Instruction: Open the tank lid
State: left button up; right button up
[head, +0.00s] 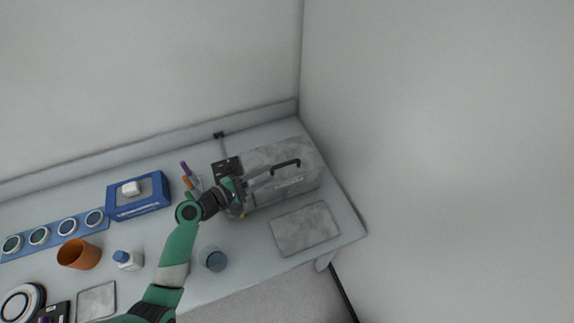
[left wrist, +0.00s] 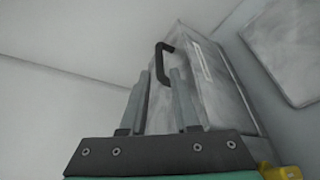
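The tank (head: 304,180) is a mottled grey box at the right end of the bench, and its lid (head: 262,155) looks closed. A black bar handle (head: 287,162) stands on the lid; it also shows in the left wrist view (left wrist: 164,52), beyond the fingertips. My left gripper (head: 268,177) reaches over the tank's left part, with its fingers pointing toward the handle. My right gripper is not in view.
A flat grey plate (head: 305,229) lies in front of the tank. A dark cup (head: 215,260) stands near the front edge. A blue box (head: 138,196), an orange cup (head: 79,254) and a blue-capped bottle (head: 128,260) stand left. Walls rise behind and to the right.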

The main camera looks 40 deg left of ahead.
aim_at(287, 164)
pick_arm(q)
jog(key=b+x, duration=0.1)
jog(key=x, duration=0.8)
jog(key=shift+b, duration=0.4)
jog(key=shift+s, duration=0.1)
jog(key=shift+c, duration=0.2)
grip_shut()
jog(key=shift+r, duration=0.1)
dwell(0.3)
